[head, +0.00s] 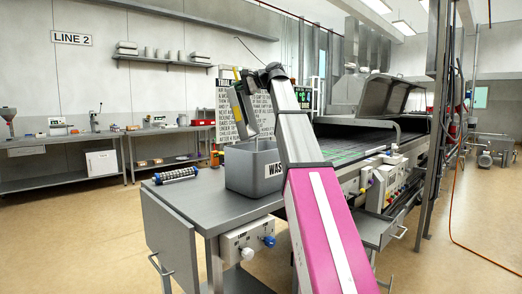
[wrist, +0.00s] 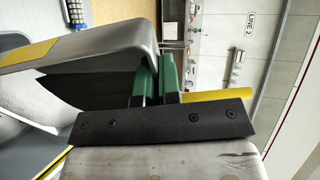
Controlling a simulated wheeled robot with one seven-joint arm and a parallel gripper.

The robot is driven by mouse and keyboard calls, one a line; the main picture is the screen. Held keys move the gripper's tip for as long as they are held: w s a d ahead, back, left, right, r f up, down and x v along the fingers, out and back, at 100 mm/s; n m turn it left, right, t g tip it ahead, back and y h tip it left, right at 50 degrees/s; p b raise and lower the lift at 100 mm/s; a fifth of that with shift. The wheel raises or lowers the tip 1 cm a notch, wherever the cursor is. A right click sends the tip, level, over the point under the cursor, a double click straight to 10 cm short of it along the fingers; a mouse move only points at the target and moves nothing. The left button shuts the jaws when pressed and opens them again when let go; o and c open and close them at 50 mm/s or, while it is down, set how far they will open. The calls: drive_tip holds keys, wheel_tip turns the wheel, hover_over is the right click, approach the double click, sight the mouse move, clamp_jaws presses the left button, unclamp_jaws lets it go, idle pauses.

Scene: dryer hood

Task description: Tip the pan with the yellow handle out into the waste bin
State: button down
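The pan (head: 243,112) is grey metal with a yellow stripe. In the head view it hangs steeply tilted on its side above the grey waste bin (head: 262,180), whose label is partly hidden by my arm. In the wrist view the pan (wrist: 110,42) fills the upper left, and its yellow handle (wrist: 215,96) runs right from my gripper. My gripper (wrist: 158,82) has green fingers close together on the handle. A dark area shows below the pan's edge; I cannot tell whether anything is left inside.
The bin stands on a grey metal table (head: 205,198) at the conveyor's end. A striped cylinder (head: 176,175) lies left of it. The dryer hood (head: 388,96) stands behind right. A control box with knobs (head: 248,243) hangs on the table front. The floor at left is clear.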

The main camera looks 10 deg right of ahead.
drive_tip(key=d, duration=0.1)
drive_tip(key=s+d+y, duration=0.1)
drive_tip(key=d, duration=0.1)
drive_tip(key=shift+s+d+f+t, duration=0.2)
drive_tip(key=shift+s+d+t, duration=0.05)
drive_tip(key=shift+s+t, duration=0.15)
idle(0.5)
drive_tip(key=shift+s+d+r+t+y, duration=0.15)
drive_tip(key=shift+s+d+y, duration=0.25)
drive_tip(key=shift+d, duration=0.3)
drive_tip(key=shift+s+d+r+t+y, duration=0.15)
drive_tip(key=shift+s+d+y, duration=0.1)
drive_tip(key=shift+d+y, duration=0.35)
drive_tip(key=shift+s+d+f+t+y, duration=0.15)
drive_tip(key=shift+s+d+y, duration=0.2)
drive_tip(key=shift+d, duration=0.3)
drive_tip(key=shift+s+d+t+y, duration=0.2)
drive_tip(key=shift+s+d+y, duration=0.1)
drive_tip(key=shift+d, duration=0.35)
drive_tip(key=shift+s+d+f+t+y, duration=0.15)
drive_tip(key=shift+s+d+y, duration=0.2)
drive_tip(key=shift+d, duration=0.3)
